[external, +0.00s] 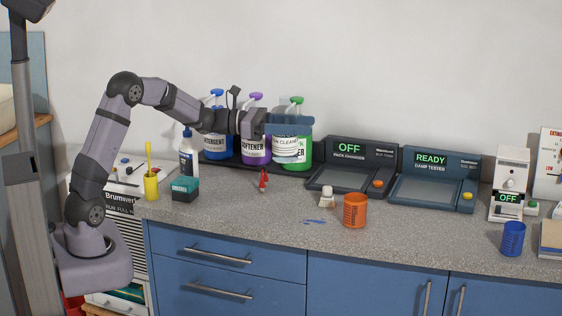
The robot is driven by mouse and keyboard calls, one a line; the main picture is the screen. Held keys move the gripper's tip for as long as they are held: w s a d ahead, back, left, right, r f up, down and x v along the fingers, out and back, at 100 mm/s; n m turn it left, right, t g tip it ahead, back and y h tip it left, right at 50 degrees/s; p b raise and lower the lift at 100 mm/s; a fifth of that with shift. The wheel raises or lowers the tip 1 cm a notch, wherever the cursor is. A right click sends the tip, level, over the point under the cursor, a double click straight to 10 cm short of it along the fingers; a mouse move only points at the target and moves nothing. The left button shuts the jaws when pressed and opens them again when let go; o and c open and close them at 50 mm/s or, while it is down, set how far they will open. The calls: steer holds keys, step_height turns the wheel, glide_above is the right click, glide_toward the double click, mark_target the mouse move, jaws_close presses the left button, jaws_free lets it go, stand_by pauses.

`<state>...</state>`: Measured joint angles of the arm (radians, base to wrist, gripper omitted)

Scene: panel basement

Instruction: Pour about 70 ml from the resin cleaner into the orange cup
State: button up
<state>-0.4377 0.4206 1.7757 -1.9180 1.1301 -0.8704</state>
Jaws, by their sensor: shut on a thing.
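My gripper (290,124) is shut on the resin cleaner (286,146), a container with a white label that reads "...IN CLEANER". It is held above the counter, in front of the green pump bottle. Its lower part and opening are hard to make out, and I cannot tell its tilt or liquid level. The orange cup (355,211) stands upright on the counter, lower and to the right of my gripper, clearly apart from it. The inside of the cup is mostly hidden; no stream of liquid shows.
Pump bottles of detergent (216,143), softener (256,148) and a green one (298,162) stand behind.

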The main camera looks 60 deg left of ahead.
steer(key=w+d+f+h+b, duration=0.15)
steer(key=w+d+b, duration=0.25)
steer(key=d+b, duration=0.45)
steer(key=w+d+f+y+b, duration=0.1)
steer(key=w+d+f+b, duration=0.15)
steer(key=d+b, duration=0.6)
steer(key=d+r+b, duration=0.5)
steer(key=d, duration=0.2)
step_height(320, 180, down, 14)
steer(key=shift+w+r, duration=0.15)
steer(key=shift+w, duration=0.15)
steer(key=shift+r+p, duration=0.2)
steer(key=shift+p, duration=0.2)
